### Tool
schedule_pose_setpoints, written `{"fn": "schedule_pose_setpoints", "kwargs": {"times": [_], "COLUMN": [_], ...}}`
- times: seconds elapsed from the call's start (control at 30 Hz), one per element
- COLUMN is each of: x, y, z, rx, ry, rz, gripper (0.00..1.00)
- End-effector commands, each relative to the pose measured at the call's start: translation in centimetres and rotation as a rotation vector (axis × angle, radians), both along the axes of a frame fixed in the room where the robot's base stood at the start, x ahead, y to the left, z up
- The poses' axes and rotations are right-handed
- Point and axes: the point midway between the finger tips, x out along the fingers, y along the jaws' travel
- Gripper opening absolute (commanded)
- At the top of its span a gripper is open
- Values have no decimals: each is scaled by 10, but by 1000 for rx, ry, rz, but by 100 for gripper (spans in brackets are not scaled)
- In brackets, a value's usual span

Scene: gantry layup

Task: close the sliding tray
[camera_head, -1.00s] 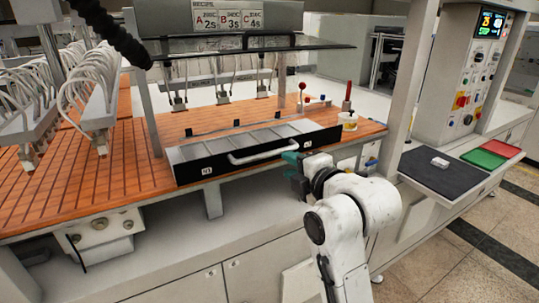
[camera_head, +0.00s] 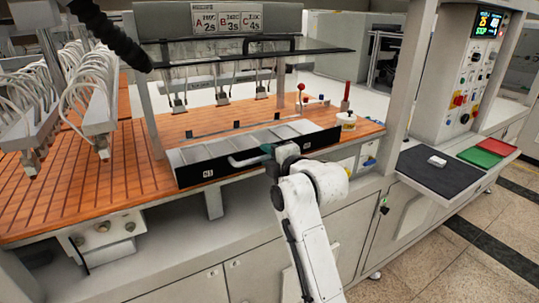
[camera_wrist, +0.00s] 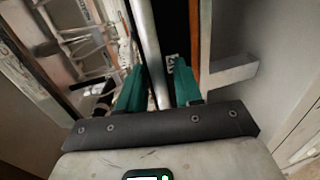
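The sliding tray (camera_head: 310,145) has a long black front with a small white label at its left end, and sits at the front edge of the orange table. Its light compartments show behind the front. Its pale handle (camera_head: 243,161) runs along the front, its right part hidden by my gripper (camera_head: 271,151). In the wrist view the handle bar (camera_wrist: 148,40) passes between the teal fingers of my gripper (camera_wrist: 158,80). The fingers stand on both sides of the bar, with a narrow gap showing on the right, so they look open around it.
A white tub (camera_head: 346,121) stands on the table right of the tray. A dark shelf (camera_head: 440,170) with a small white block, and green and red pads, lies to the right. A grey post (camera_head: 402,95) stands between. White hoses (camera_head: 75,100) hang at left.

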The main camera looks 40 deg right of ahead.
Motion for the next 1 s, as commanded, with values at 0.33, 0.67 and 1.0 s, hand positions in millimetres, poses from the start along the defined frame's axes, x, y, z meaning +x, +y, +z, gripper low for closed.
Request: {"fn": "schedule_pose_setpoints", "kwargs": {"times": [0.33, 0.67, 1.0], "x": [1, 1, 1], "y": [0, 0, 0], "z": [0, 0, -1], "rx": [0, 0, 1], "ry": [-1, 0, 2], "rz": [0, 0, 0], "gripper": [27, 0, 0]}}
